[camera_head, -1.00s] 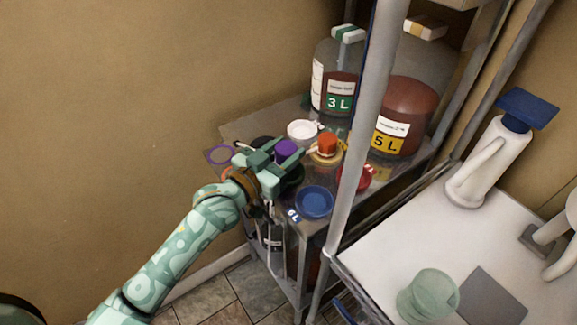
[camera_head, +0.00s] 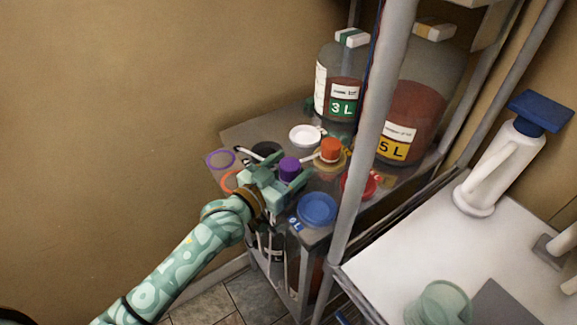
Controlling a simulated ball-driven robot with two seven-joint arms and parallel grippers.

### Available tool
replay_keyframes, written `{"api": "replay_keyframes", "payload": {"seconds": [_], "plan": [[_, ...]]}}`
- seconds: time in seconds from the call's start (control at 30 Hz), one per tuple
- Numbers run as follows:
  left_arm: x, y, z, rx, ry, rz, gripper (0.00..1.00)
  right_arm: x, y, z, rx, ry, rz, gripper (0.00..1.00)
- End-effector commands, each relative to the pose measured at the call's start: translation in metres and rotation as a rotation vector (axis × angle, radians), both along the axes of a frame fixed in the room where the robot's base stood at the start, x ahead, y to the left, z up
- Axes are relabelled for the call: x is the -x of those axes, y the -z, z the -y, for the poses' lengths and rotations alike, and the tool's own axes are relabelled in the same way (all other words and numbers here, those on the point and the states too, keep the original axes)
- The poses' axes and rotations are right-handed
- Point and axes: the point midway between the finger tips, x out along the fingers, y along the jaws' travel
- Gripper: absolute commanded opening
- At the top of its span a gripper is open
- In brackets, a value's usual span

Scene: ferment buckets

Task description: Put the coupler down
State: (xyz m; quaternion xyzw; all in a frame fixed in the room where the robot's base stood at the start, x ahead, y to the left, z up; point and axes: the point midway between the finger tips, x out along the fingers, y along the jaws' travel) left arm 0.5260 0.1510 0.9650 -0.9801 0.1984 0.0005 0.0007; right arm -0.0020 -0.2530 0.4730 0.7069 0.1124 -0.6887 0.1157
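The purple coupler (camera_head: 289,168) stands upright between the fingers of my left gripper (camera_head: 287,172), which appears shut on it. The gripper and coupler are over the front left part of the metal shelf (camera_head: 250,131). The gripper hides the coupler's lower part, so I cannot tell whether it touches anything below. A purple ring mark (camera_head: 220,159) and an orange ring mark (camera_head: 229,181) lie on the shelf left of the gripper. An orange coupler (camera_head: 329,150) stands on a tan lid to the right. My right gripper is not in view.
A white lid (camera_head: 304,136), a black lid (camera_head: 266,149), a blue lid (camera_head: 317,209) and a red lid (camera_head: 359,185) crowd around the gripper. The 3 L jar (camera_head: 340,85) and 5 L jar (camera_head: 410,115) stand behind. A grey post (camera_head: 368,130) rises at the shelf's front right.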

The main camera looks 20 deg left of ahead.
Motion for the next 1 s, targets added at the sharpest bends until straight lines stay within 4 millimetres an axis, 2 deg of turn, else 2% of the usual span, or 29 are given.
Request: {"api": "replay_keyframes", "payload": {"seconds": [0.2,0.27,0.7,0.83,1.0], "plan": [[0.0,-0.005,0.0,0.002,0.0,0.001,0.65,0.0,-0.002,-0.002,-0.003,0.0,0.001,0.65],[0.007,-0.003,-0.003,0.0,0.0,-0.001,0.65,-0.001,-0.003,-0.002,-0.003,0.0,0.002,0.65],[0.094,-0.004,-0.039,0.001,0.001,-0.003,0.65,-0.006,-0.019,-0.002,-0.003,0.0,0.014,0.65],[0.107,-0.004,-0.045,0.001,0.0,0.0,0.65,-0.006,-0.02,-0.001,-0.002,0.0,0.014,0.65],[0.111,-0.004,-0.047,0.001,0.0,0.001,0.65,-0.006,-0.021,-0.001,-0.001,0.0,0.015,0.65]]}}
